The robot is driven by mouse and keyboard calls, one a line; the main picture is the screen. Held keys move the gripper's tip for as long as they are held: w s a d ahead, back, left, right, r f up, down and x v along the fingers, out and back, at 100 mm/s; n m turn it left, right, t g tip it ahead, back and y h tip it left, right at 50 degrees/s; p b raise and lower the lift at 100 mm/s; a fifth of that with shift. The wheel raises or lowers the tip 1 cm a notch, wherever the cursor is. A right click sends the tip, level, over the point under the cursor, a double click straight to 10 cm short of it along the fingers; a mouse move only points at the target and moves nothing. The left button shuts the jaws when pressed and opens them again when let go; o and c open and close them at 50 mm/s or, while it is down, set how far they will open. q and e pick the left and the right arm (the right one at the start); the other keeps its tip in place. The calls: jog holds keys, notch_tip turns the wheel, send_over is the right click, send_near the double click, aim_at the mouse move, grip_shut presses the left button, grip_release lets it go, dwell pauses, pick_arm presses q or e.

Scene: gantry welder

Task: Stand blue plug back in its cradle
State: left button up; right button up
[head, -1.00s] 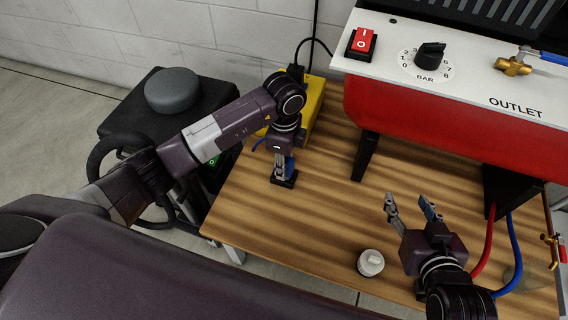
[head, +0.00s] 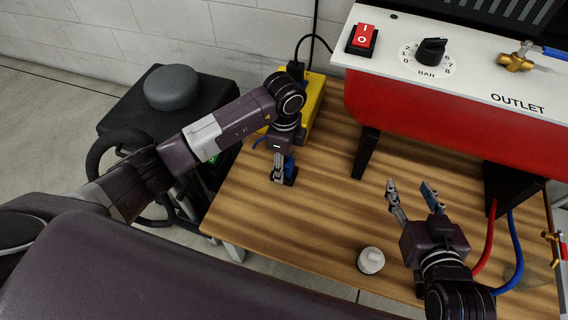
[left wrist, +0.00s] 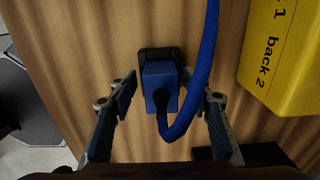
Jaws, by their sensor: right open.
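The blue plug (left wrist: 160,82) stands at its black cradle (left wrist: 158,54), with a blue cable curving away from it. In the head view the plug (head: 289,164) shows just right of my left gripper (head: 277,177), and part of the cradle (head: 291,179) shows below it. In the left wrist view my left gripper (left wrist: 160,90) is open, its fingers on either side of the plug with gaps visible. I cannot tell how deep the plug sits. My right gripper (head: 408,190) is open and empty above the table's right part.
A yellow box (left wrist: 282,55) stands beside the plug, at the back of the wooden table (head: 320,215). A white round knob-like object (head: 371,260) is near the front edge. A red machine (head: 430,120) overhangs the back right; red and blue hoses (head: 514,250) hang at right.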

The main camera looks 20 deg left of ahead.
pick_arm(q)
jog(key=shift+r, duration=0.1)
notch_tip(320, 180, up, 11)
jog(key=shift+w, duration=0.1)
jog(key=shift+r, duration=0.4)
